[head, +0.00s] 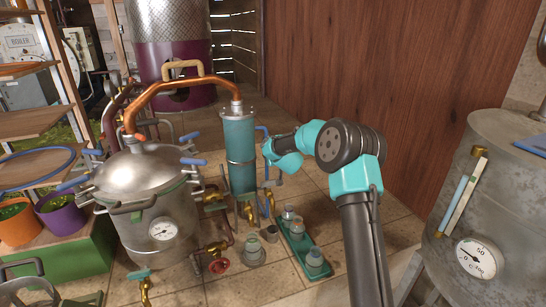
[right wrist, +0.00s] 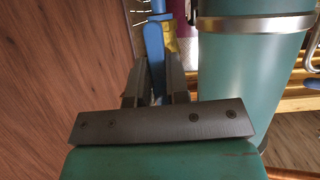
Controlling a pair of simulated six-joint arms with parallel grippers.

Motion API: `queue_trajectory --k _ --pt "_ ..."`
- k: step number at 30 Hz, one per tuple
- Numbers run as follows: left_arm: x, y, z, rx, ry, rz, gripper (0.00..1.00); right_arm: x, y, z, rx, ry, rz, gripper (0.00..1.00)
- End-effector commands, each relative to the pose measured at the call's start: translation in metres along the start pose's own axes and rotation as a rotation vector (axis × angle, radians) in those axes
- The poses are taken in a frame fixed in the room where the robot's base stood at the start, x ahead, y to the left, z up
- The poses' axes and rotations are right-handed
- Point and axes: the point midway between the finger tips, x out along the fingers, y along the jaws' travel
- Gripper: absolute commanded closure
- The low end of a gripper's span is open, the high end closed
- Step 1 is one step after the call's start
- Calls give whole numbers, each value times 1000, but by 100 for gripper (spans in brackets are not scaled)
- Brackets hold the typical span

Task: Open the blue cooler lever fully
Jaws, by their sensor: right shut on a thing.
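The cooler is an upright teal cylinder (head: 240,160) with metal bands, in the middle of the head view. It fills the right of the right wrist view (right wrist: 248,75). A blue lever (right wrist: 154,42) stands beside the cooler in the right wrist view. A small blue part shows at the cooler's right side in the head view (head: 262,129). My right gripper (right wrist: 158,80) is shut on the blue lever, with a dark finger on each side. In the head view my right arm's links mostly hide it. My left gripper is not in view.
A steel pot (head: 150,200) with blue clamp handles stands left of the cooler, joined by a copper pipe (head: 180,84). A green tray (head: 303,258) with several jars sits in front. A large grey tank (head: 505,190) stands at right. A wooden wall (head: 350,60) is behind.

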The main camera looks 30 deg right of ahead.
Motion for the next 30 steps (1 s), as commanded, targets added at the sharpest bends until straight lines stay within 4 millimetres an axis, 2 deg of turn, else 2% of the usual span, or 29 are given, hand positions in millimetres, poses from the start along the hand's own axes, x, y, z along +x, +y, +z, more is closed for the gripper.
queue_trajectory --k 3,4,11,22,26,30 --pt "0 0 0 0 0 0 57 0 0 -1 -3 2 0 100" --pt "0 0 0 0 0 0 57 0 0 -1 -3 2 0 82" --pt "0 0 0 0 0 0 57 0 0 0 -1 1 0 60" --pt "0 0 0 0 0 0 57 -4 0 0 -1 0 0 60" --pt "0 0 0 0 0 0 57 -15 0 -1 -1 1 0 60" --pt "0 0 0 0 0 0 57 -34 0 -1 -2 1 0 60"
